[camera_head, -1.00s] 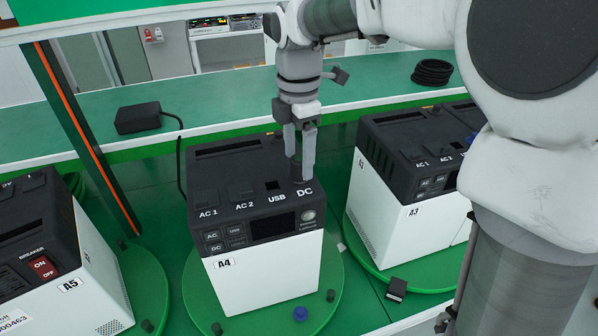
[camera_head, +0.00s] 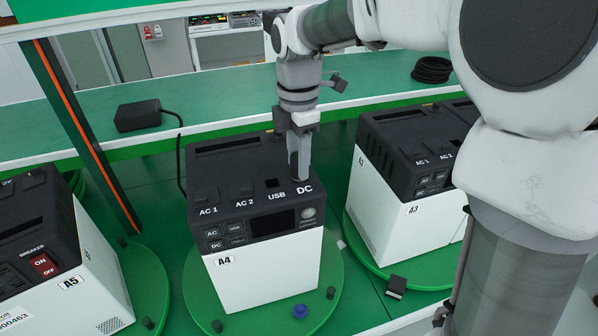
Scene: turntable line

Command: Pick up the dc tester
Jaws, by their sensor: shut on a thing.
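My gripper (camera_head: 299,172) points straight down over the back right of the top of the unit marked A4 (camera_head: 266,275), just behind its DC label. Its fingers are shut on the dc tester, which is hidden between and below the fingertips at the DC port. The tester's own shape cannot be made out. The AC 1, AC 2 and USB ports to the left on A4's black top are uncovered.
A4 stands on a green turntable (camera_head: 328,318) with small dark knobs and one blue knob (camera_head: 300,311). Unit A5 (camera_head: 85,270) is at the left, unit A3 (camera_head: 388,222) at the right. A black adapter (camera_head: 138,115) and coiled cable (camera_head: 432,70) lie on the shelf behind.

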